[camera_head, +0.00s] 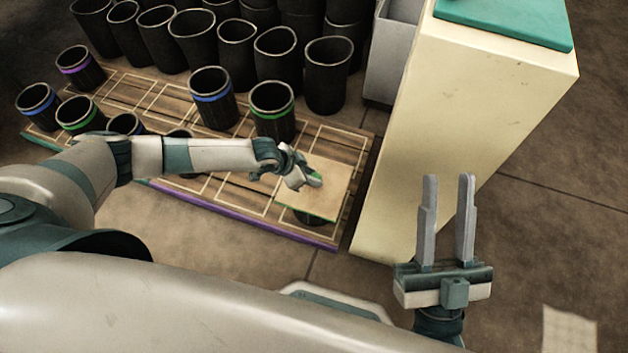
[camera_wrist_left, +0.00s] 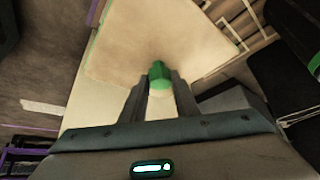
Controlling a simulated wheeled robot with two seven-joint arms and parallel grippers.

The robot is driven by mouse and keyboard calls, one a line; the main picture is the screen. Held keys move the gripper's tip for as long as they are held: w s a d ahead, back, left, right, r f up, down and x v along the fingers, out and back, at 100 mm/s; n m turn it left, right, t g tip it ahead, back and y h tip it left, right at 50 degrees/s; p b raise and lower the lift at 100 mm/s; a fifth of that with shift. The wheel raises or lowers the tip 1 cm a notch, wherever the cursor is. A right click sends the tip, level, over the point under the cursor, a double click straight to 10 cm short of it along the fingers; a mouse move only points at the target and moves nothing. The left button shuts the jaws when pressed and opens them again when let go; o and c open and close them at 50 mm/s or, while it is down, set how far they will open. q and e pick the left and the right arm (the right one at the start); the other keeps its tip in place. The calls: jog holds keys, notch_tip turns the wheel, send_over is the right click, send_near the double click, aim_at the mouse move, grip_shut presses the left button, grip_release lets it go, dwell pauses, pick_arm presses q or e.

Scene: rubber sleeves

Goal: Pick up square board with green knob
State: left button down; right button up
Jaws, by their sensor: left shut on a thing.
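The square board (camera_head: 327,190) is pale tan with a green edge. It is at the right end of the wooden pallet, above a black sleeve (camera_head: 309,217) that shows partly under it. In the left wrist view the board (camera_wrist_left: 150,35) fills the upper middle. Its green knob (camera_wrist_left: 158,75) is between the fingers of my left gripper (camera_wrist_left: 160,90). My left gripper (camera_head: 306,180) is shut on the knob and hides most of it in the head view. Whether the board touches the sleeve, I cannot tell.
The wooden pallet (camera_head: 355,150) has white grid lines and a purple front edge. Several black sleeves with blue, green or purple bands stand on it, including a green-banded one (camera_head: 272,112) near the board. Plain black sleeves (camera_head: 328,75) crowd behind. A tall cream cabinet (camera_head: 440,120) stands close right.

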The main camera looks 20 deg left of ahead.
pick_arm(q)
jog(key=shift+r, duration=0.1)
